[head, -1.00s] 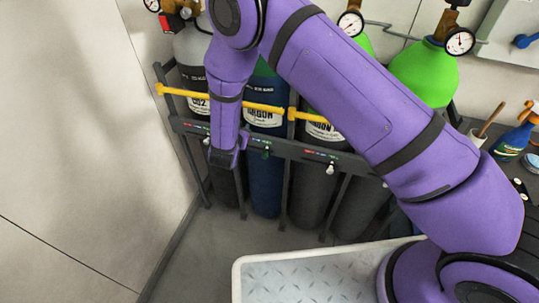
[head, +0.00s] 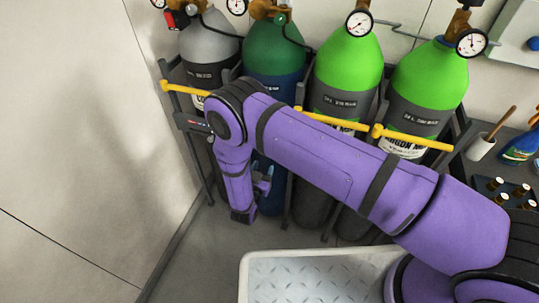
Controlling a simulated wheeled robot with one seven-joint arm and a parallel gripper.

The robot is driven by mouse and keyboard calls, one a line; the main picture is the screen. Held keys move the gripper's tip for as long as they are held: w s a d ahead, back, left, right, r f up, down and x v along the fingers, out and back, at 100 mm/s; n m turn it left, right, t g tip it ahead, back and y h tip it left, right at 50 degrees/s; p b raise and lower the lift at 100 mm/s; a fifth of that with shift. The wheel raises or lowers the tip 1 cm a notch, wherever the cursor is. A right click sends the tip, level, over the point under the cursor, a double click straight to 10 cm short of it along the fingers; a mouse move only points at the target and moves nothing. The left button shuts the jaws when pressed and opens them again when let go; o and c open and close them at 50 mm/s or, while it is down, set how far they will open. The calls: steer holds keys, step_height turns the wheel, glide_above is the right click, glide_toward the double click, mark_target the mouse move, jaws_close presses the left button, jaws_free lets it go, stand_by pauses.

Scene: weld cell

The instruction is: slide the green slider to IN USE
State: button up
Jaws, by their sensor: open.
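The green slider is not visible in the head view. The rack's label rail (head: 192,123), which carries the tag strips, shows only at its left end, and my arm covers the rest. My gripper (head: 243,215) points down in front of the lower part of the cylinders, below the rail and near the floor. It is small here and looks empty. The dark green-topped cylinder (head: 272,48) stands behind my elbow, and my arm hides much of its lower body.
A grey-topped cylinder (head: 208,40) and two bright green-topped cylinders (head: 347,65) stand in the rack behind yellow bars (head: 412,139). A pale tray (head: 320,278) lies in front. The wall is close on the left. Bottles and a brush cup (head: 480,146) are at right.

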steer(key=x, duration=0.7)
steer(key=shift+w, duration=0.1)
